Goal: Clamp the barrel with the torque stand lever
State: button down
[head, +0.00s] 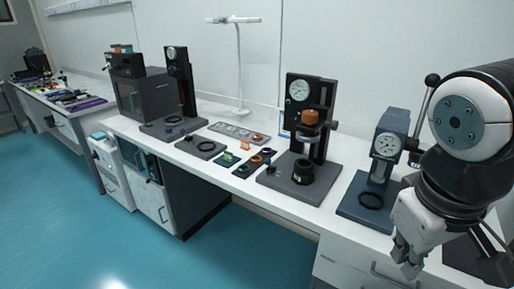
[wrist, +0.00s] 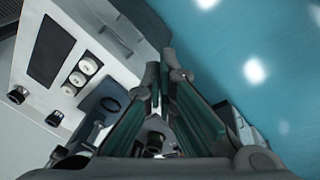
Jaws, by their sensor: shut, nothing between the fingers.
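My gripper (head: 408,262) hangs at the lower right of the head view, in front of the bench edge, shut and empty. Its closed fingers (wrist: 160,80) also show in the wrist view, touching nothing. A lever with a black ball end (head: 432,79) rises between a blue-grey gauge stand (head: 388,128) and my arm. My arm hides part of that area, so I cannot tell what the lever is fixed to. A dark, short, barrel-like cylinder (head: 303,172) stands on the base of a black gauge stand (head: 323,120), well left of my gripper. I cannot tell whether it is the barrel.
A dark ring (head: 371,200) lies on the blue-grey stand's base. Small trays with coloured rings (head: 255,163), a slotted plate (head: 240,132) and another gauge stand (head: 182,80) stand farther left. The blue floor (head: 110,245) before the bench is clear.

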aim_at(268, 164)
jog(key=w+d+f+n+h+b, duration=0.1)
jog(key=w+f+n+h+b, duration=0.4)
jog(key=w, duration=0.6)
jog(key=w+d+f+n+h+b, duration=0.1)
jog(key=w+f+n+h+b, duration=0.2)
jog(key=w+f+n+h, duration=0.6)
jog(key=w+a+f+n+t+y+b, duration=0.3)
jog(key=w+a+n+t, duration=0.5)
jog(key=a, duration=0.4)
jog(key=w+a+f+n+t+y+b, duration=0.3)
jog(key=w+a+f+n+t, duration=0.3)
jog(key=w+a+t, duration=0.3)
jog(key=a+n+y, duration=0.1)
jog(key=a, duration=0.2)
jog(key=shift+a+f+n+t, duration=0.25)
jog(key=shift+a+n+t, duration=0.1)
jog(key=shift+n+t, duration=0.05)
jog(key=b+x, duration=0.2)
jog(key=x, duration=1.2)
jog(key=shift+d, duration=0.1)
jog(key=shift+r, duration=0.1)
